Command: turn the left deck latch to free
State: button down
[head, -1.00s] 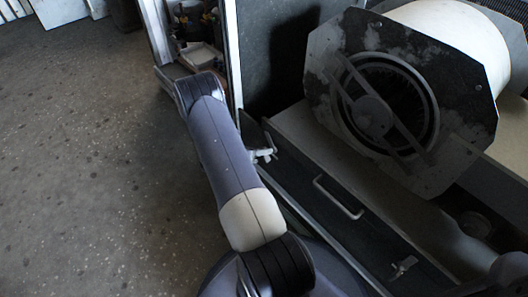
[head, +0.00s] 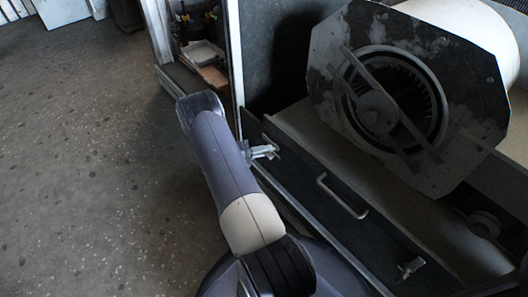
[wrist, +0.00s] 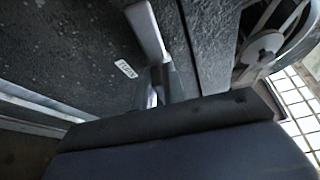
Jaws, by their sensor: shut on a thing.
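The left deck latch (head: 262,152) is a small pale metal piece at the left end of the dark front panel, just right of my arm in the head view. In the wrist view a pale grey bar (wrist: 147,32), which looks like the latch's lever, stands out from a dark speckled face. My gripper (wrist: 160,88) is at the foot of this bar and shut on the latch. Its body fills the bottom of the wrist view and hides much of the grip. The latch's exact angle is hard to read.
A second latch (head: 410,267) sits at the right end of the panel, with a bar handle (head: 341,196) between them. The blower housing (head: 470,80) lies on the deck behind. A shelf bay (head: 203,52) stands behind my arm. The floor at left is clear.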

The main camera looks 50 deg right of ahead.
jog(key=shift+f+n, duration=0.1)
jog(key=shift+n, duration=0.5)
jog(key=shift+w, duration=0.1)
jog(key=c, duration=1.5)
grip_release()
jog(key=shift+a, duration=0.1)
jog(key=p+v, duration=0.1)
jog(key=v, duration=0.9)
jog(key=shift+w+a+f, duration=0.1)
jog(key=shift+a+f, duration=0.05)
jog(key=shift+a, duration=0.15)
jog(key=b+x, duration=0.1)
jog(key=x, duration=0.9)
jog(key=shift+d, duration=0.3)
jog(key=shift+d+r, duration=0.1)
jog(key=shift+r, duration=0.15)
